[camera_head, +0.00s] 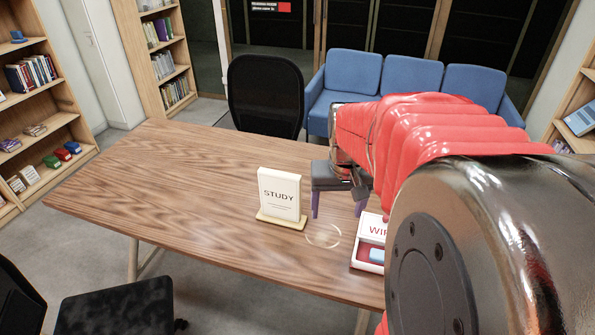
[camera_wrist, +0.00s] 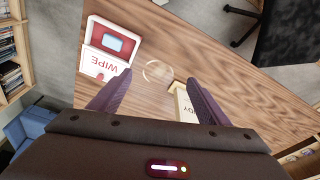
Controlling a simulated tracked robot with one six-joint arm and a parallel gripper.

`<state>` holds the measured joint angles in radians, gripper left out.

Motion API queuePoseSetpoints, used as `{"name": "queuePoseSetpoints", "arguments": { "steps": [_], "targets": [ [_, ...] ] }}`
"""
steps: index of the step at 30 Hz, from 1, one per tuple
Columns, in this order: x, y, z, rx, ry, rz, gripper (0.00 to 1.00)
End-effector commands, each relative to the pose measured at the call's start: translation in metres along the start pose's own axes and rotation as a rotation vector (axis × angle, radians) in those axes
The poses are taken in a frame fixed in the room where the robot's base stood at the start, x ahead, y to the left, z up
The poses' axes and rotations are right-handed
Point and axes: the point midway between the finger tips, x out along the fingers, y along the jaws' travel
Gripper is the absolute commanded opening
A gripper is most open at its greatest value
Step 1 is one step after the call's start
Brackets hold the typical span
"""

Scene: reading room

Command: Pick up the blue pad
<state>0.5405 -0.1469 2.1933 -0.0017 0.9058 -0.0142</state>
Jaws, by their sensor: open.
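The blue pad (camera_head: 376,255) lies in a red-lined white box marked WIPE (camera_head: 368,231) on the wooden table; my arm hides part of the box in the head view. In the wrist view the pad (camera_wrist: 112,43) shows pale blue-grey inside the box (camera_wrist: 93,32), up and left of my fingers. My gripper (camera_head: 338,209) is open and empty above the table, with its two purple fingers apart and pointing down. In the wrist view my gripper (camera_wrist: 158,78) has its fingertips to one side of the box, apart from the pad.
A STUDY sign (camera_head: 280,196) stands left of my gripper, close to one finger in the wrist view (camera_wrist: 185,103). A pale ring mark (camera_head: 323,235) is on the table (camera_head: 160,190) between sign and box. The table's left side is clear. A black chair (camera_head: 265,95) and blue sofa (camera_head: 352,75) stand behind.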

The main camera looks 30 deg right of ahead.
Motion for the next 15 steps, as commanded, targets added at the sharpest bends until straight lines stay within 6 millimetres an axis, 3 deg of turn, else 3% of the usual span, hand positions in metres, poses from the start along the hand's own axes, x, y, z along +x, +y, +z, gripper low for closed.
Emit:
{"name": "queuePoseSetpoints", "arguments": {
  "steps": [7, 15],
  "targets": [
    [0.045, 0.072, -0.019, 0.157, -0.093, 0.021, 0.70],
    [0.089, 0.142, -0.021, 0.295, -0.172, 0.027, 0.70]
  ]
}}
